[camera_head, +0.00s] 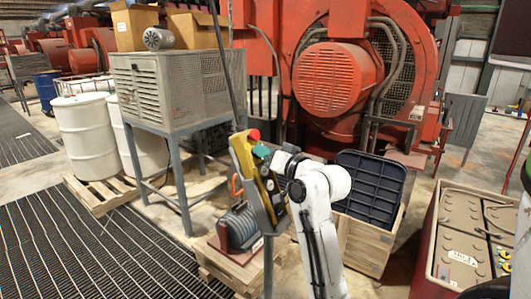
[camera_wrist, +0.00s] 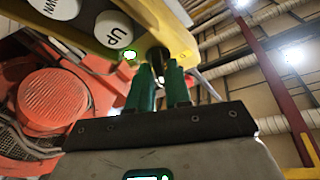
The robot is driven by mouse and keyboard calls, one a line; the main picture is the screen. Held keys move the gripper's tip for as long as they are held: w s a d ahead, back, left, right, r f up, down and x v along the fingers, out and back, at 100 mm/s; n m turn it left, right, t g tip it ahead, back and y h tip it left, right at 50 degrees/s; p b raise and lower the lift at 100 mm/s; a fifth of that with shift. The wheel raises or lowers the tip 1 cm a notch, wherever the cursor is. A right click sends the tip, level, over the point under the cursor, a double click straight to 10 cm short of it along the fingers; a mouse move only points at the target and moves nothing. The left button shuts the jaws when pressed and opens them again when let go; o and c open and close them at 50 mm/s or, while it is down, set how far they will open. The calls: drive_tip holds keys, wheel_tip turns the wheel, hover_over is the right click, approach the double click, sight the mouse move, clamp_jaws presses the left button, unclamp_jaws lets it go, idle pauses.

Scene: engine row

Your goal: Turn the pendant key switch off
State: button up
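The yellow pendant (camera_head: 243,155) hangs upright on a post in the head view, with a red button (camera_head: 254,135) on its top. In the wrist view the yellow pendant housing (camera_wrist: 176,38) crosses the top, with a white UP button (camera_wrist: 114,30), a second white button (camera_wrist: 55,7) and a lit green lamp (camera_wrist: 130,55). A dark part, apparently the key switch (camera_wrist: 156,56), sits on the pendant's underside at my fingertips. My gripper (camera_wrist: 160,72) has green fingers standing apart, one on each side of that part. It is also at the pendant in the head view (camera_head: 263,151). The key's angle is unclear.
A grey cabinet on legs (camera_head: 170,90) stands left of the pendant. A crate with a dark bin (camera_head: 370,185) is at the right, and a red battery box (camera_head: 470,240) farther right. A large red engine (camera_head: 340,80) stands behind.

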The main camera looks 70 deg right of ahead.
clamp_jaws()
drive_tip(key=shift+f+b, duration=0.15)
drive_tip(key=shift+b, duration=0.25)
drive_tip(key=n+t+y+b, duration=0.1)
drive_tip(key=n+b, duration=0.1)
drive_tip(key=shift+d+f+n+b, duration=0.1)
drive_tip(key=shift+f+n+b, duration=0.05)
drive_tip(key=shift+n+b, duration=0.2)
drive_tip(key=n+b, duration=0.1)
drive_tip(key=b, duration=0.1)
drive_tip(key=n+y+b, duration=0.1)
drive_tip(key=n+b, duration=0.1)
drive_tip(key=shift+s+f+n+t+y, duration=0.1)
drive_tip(key=shift+n+t+y, duration=0.2)
drive_tip(key=shift+t, duration=0.1)
drive_tip(key=n+y+b, duration=0.1)
drive_tip(key=n+b, duration=0.1)
drive_tip(key=n+y+b, duration=0.1)
drive_tip(key=n+b, duration=0.1)
drive_tip(key=shift+d+n+t+y+b, duration=0.2)
drive_tip(key=shift+n+t+y+b, duration=0.15)
drive_tip(key=shift+t+y, duration=0.05)
drive_tip(key=n+y+b, duration=0.1)
drive_tip(key=n+b, duration=0.1)
drive_tip(key=n, duration=0.1)
drive_tip(key=n+y+b, duration=0.1)
drive_tip(key=n, duration=0.1)
drive_tip(key=shift+r+y+b, duration=0.3)
drive_tip(key=shift+b, duration=0.05)
drive_tip(key=shift+n, duration=0.3)
